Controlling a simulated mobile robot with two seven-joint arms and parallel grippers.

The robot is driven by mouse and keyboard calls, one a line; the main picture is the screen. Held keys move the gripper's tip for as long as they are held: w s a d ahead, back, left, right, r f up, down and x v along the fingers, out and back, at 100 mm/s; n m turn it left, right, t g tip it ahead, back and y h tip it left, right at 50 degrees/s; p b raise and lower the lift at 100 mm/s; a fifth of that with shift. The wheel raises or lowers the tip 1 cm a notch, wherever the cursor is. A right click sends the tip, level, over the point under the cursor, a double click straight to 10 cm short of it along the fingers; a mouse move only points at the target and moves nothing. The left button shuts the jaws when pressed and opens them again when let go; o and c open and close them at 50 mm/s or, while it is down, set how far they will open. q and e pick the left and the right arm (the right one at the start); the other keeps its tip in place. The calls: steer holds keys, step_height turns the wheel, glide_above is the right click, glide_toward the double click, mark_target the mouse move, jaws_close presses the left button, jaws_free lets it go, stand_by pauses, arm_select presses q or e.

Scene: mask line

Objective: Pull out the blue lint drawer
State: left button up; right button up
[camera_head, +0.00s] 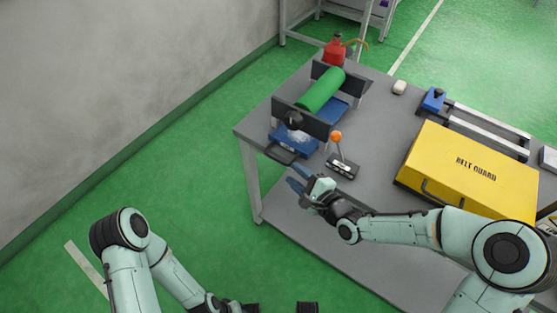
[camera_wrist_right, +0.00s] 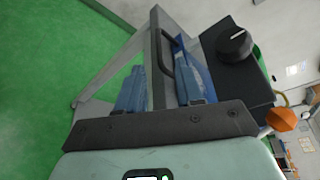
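The blue lint drawer (camera_head: 297,139) sits under the green roller at the table's near left corner, with whitish lint on it. Its dark handle (camera_head: 279,154) sticks out in front, over the table edge. My right gripper (camera_head: 297,179) has blue fingers, spread apart and empty, in front of the handle and a little below it in the head view. In the right wrist view the handle (camera_wrist_right: 160,50) shows beyond and between the spread fingers; I see no grip on it. My left gripper is only partly in view at the bottom edge of the head view; its fingers are unclear.
The green roller (camera_head: 321,91) lies between dark side plates. An orange-knobbed lever (camera_head: 337,137) stands on a small base right of the drawer. A yellow belt guard (camera_head: 470,172) and a red can (camera_head: 334,51) are on the table.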

mark_target(279, 160)
steer(key=x, duration=0.8)
steer(key=shift+w+a+f+b, duration=0.2)
steer(key=shift+w+b, duration=0.1)
steer(key=shift+b, duration=0.1)
jaws_close()
